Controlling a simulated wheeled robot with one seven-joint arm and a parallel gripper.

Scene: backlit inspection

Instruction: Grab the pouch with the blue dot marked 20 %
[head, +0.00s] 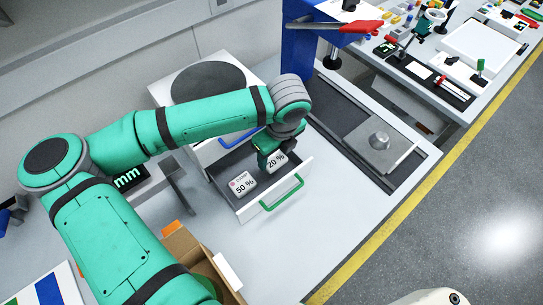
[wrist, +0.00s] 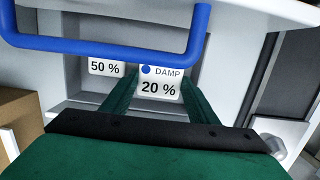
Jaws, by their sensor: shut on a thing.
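The pouch with the blue dot (wrist: 160,84) is white and reads "DAMP" and "20 %" in the wrist view. It also shows in the head view (head: 276,161), in the open drawer with the green handle. My gripper (head: 270,150) reaches down into that drawer. In the wrist view its two green fingers (wrist: 158,98) stand on either side of the 20 % pouch and are shut on it. A second white pouch marked 50 % (head: 242,185) lies to its left in the same drawer; in the wrist view (wrist: 106,66) it is partly hidden.
The open drawer's green handle (head: 281,194) faces the front. A blue handle (wrist: 110,50) crosses close above the fingers in the wrist view. A cardboard box (head: 200,262) stands at the front left. The grey worktop (head: 330,220) is clear right of the drawer.

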